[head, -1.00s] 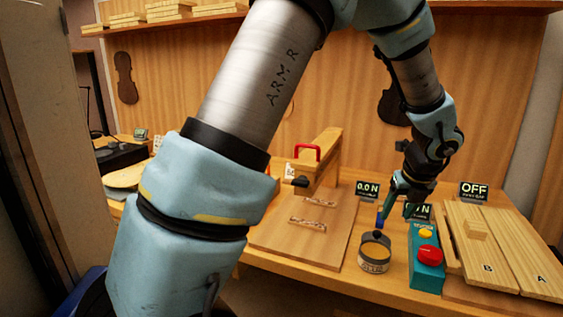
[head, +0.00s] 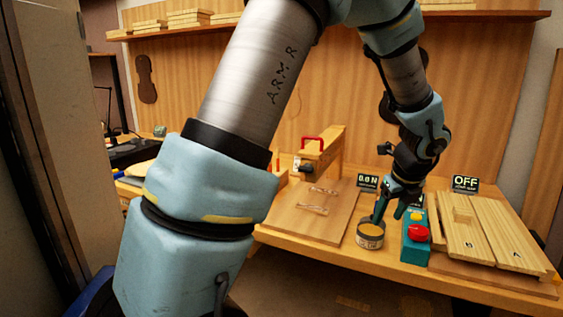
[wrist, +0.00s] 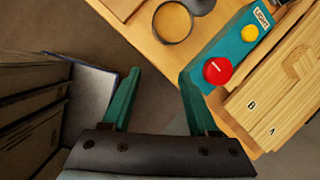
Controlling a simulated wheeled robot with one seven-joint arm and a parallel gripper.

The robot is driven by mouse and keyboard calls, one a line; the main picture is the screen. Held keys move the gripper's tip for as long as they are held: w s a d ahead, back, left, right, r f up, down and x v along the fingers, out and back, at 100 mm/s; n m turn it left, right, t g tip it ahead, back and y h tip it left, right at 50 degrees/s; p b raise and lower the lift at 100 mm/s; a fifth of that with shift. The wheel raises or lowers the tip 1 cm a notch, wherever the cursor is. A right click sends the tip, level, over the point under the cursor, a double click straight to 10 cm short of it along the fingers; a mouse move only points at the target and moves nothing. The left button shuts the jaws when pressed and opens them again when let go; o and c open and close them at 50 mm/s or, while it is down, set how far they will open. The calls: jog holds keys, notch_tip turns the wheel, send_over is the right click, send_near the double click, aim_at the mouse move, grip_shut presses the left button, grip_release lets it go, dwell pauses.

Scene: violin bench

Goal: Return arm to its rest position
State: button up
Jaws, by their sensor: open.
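My gripper (head: 390,207) is open and empty in the head view, above the bench between the round glue pot and the teal button box. In the wrist view my gripper (wrist: 158,85) shows two green fingers spread apart, with floor visible between them beyond the bench's front edge. My arm crosses the head view from lower left to upper right and hides part of the bench.
The glue pot (head: 371,235), the teal button box (head: 415,250) with red and yellow buttons, and the pale boards (head: 480,235) marked A and B stand close around my gripper. A wooden clamp fixture (head: 322,152) with a red handle is further left.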

jog(key=s+a+n+g, duration=0.1)
jog(key=s+a+n, duration=0.2)
jog(key=a+n, duration=1.3)
jog(key=s+a+n+g, duration=0.1)
jog(key=s+a+n, duration=0.2)
jog(key=a+n, duration=1.3)
jog(key=shift+s, duration=0.35)
